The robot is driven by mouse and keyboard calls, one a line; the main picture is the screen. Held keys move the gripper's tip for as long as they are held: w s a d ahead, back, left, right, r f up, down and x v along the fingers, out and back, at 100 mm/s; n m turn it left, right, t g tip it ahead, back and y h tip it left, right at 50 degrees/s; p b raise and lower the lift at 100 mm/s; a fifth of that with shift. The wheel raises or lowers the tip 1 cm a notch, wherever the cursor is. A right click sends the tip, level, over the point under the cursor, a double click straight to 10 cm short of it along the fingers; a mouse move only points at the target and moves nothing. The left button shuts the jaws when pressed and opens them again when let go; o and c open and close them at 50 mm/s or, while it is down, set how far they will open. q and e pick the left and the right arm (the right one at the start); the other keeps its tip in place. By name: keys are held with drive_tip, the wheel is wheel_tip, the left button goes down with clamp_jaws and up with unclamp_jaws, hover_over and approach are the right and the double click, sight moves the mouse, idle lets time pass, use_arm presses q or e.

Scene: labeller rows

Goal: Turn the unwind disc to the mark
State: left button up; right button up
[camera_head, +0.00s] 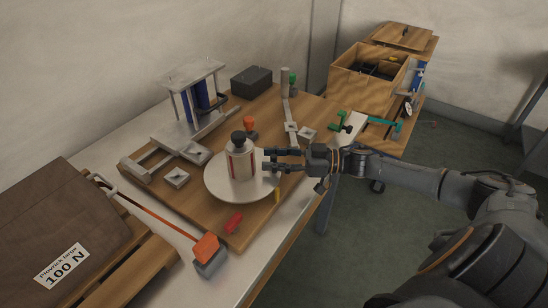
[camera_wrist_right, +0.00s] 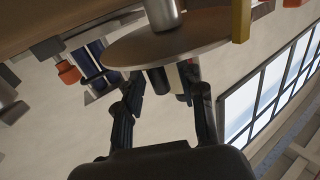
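The unwind disc (camera_head: 213,184) is a round pale plate on the wooden board, with a dark-capped bottle (camera_head: 240,163) standing on it. A small yellow post (camera_head: 277,195) stands by the disc's right rim. My right gripper (camera_head: 268,160) comes in from the right, its two fingers apart and empty, with the tips at the disc's right side near the bottle. I cannot tell whether a finger touches the disc. My left gripper is out of view.
A red piece (camera_head: 234,222) lies in front of the disc, and an orange knob (camera_head: 250,125) stands behind it. A metal frame (camera_head: 192,105) and a dark box (camera_head: 251,82) stand at the back. A brown "100 N" case (camera_head: 60,220) is at left.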

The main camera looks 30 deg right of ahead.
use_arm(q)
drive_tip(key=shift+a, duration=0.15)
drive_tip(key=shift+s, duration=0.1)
use_arm(e)
clamp_jaws()
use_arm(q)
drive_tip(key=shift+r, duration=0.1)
